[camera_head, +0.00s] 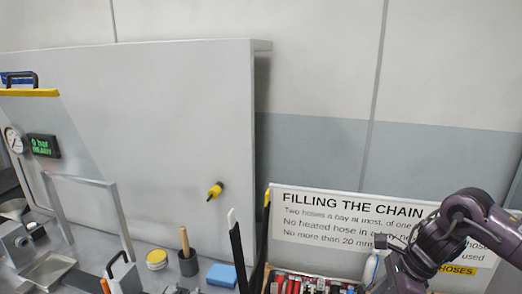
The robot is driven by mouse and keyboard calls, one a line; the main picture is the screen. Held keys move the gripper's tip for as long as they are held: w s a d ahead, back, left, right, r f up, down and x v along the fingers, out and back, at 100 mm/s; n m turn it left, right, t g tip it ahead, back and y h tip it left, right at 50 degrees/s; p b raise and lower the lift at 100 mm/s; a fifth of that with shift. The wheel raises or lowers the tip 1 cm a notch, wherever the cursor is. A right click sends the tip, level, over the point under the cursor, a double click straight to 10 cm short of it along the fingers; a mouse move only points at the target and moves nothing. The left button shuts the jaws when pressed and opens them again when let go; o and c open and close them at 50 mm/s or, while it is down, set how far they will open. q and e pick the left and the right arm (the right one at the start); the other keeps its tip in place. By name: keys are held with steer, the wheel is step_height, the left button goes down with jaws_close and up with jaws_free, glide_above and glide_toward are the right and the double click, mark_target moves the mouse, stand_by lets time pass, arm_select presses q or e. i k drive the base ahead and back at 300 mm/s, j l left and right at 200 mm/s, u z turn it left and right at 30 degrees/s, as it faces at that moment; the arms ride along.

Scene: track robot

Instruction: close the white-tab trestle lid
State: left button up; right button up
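A thin dark upright panel with a white tab (232,217) at its top stands near the bottom centre, seen almost edge-on. It looks like the white-tab lid (239,258), standing open; its lower end is cut off by the frame. A second dark upright panel with a yellow tab (267,197) stands just right of it, also nearly edge-on. My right arm (470,210) comes in at the lower right, in front of the sign, well right of both panels. Its fingers do not show. My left gripper is not in view.
A bin of red and dark items (300,284) lies below the sign (350,212). A white bottle (371,268) is beside my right arm. Left of the panels are a blue sponge (221,275), a dark cup with a wooden handle (187,262) and a yellow-lidded tin (156,259).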

mark_target(236, 239)
steer(key=k+j, duration=0.15)
steer(key=k, duration=0.25)
steer(key=k+j, duration=0.2)
steer(key=k, duration=0.25)
steer(key=k+j, duration=0.15)
steer(key=k, duration=0.25)
